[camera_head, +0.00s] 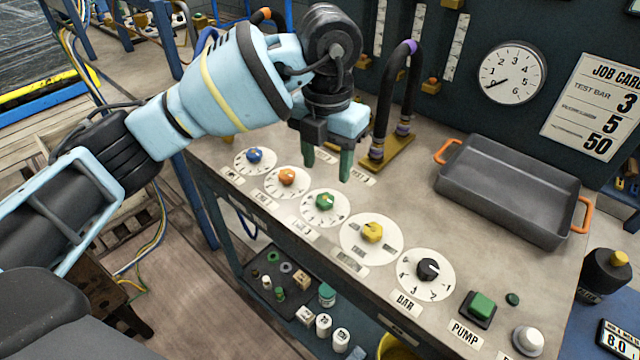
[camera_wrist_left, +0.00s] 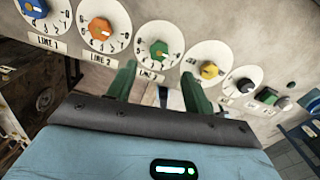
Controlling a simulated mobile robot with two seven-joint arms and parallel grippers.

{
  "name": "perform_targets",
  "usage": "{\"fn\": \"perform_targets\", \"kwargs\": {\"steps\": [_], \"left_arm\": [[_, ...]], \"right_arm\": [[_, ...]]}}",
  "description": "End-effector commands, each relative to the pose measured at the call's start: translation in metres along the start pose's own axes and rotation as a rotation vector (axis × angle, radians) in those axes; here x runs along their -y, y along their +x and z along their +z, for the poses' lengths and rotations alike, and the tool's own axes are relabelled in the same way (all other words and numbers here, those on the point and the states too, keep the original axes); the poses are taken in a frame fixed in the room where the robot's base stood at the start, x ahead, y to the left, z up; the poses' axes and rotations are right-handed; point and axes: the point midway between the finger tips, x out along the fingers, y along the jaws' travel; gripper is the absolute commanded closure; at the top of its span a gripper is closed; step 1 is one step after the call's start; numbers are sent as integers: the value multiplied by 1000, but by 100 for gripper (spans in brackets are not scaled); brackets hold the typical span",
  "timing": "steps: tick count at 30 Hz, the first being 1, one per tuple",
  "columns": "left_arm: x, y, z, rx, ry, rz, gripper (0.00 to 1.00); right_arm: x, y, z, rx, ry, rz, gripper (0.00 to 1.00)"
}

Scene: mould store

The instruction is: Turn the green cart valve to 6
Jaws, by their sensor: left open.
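The green valve knob (camera_head: 325,201) sits on a round white numbered dial, third from the left in a row on the bench; it also shows in the left wrist view (camera_wrist_left: 159,50). It has a pale pointer mark, but I cannot read its number. My left gripper (camera_head: 328,168) is open and empty, with its green fingers pointing down, above and just behind the green knob in the head view. In the left wrist view its fingers (camera_wrist_left: 160,85) are apart, with the knob beyond them. They appear not to touch it. My right gripper is not in view.
Blue (camera_head: 254,155) and orange (camera_head: 287,176) knobs sit left of the green one. Yellow (camera_head: 372,232) and black (camera_head: 428,269) knobs and a green pump button (camera_head: 482,304) sit right. A purple-banded hose (camera_head: 392,95) rises behind the gripper. A grey tray (camera_head: 515,185) lies right.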

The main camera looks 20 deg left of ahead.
Motion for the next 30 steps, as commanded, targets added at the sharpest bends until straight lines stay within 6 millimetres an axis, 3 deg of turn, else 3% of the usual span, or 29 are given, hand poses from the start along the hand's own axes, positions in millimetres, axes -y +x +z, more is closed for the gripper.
{"fn": "perform_targets", "kwargs": {"steps": [8,21,30], "left_arm": [[-2,3,0,1,-5,11,49],[-2,63,0,0,-3,8,49],[-2,77,1,3,-3,8,49]], "right_arm": [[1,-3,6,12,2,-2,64],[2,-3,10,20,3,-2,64],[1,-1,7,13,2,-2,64]]}}
